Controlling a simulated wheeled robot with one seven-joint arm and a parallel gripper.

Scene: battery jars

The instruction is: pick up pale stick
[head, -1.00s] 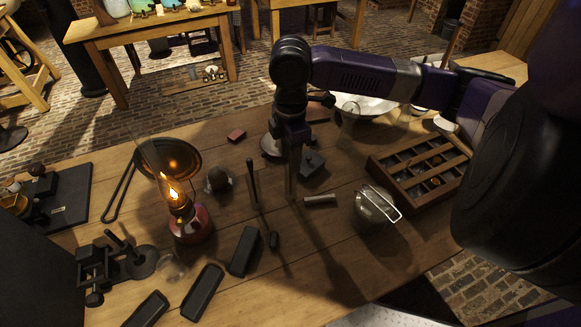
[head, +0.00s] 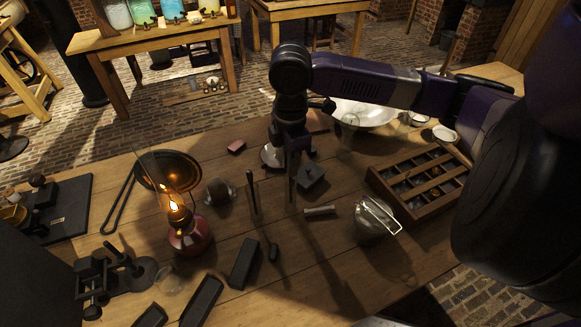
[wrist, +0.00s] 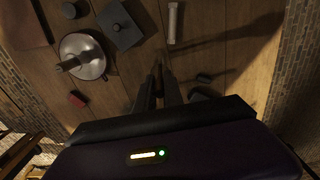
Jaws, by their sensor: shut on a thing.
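The pale stick (head: 320,211) lies on the wooden table, right of my gripper's fingertips in the head view. In the wrist view the pale stick (wrist: 173,22) lies beyond the fingertips, with bare table between. My gripper (head: 291,198) points down; its narrow dark fingers (wrist: 157,68) come together at the tips. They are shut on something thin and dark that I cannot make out. The pale stick is apart from them.
A dark block with a knob (head: 311,176) is near the stick. A metal pot (head: 373,222) and a divided wooden tray (head: 416,207) stand at right. A lit lamp (head: 188,238) and a dark upright rod (head: 252,190) are at left.

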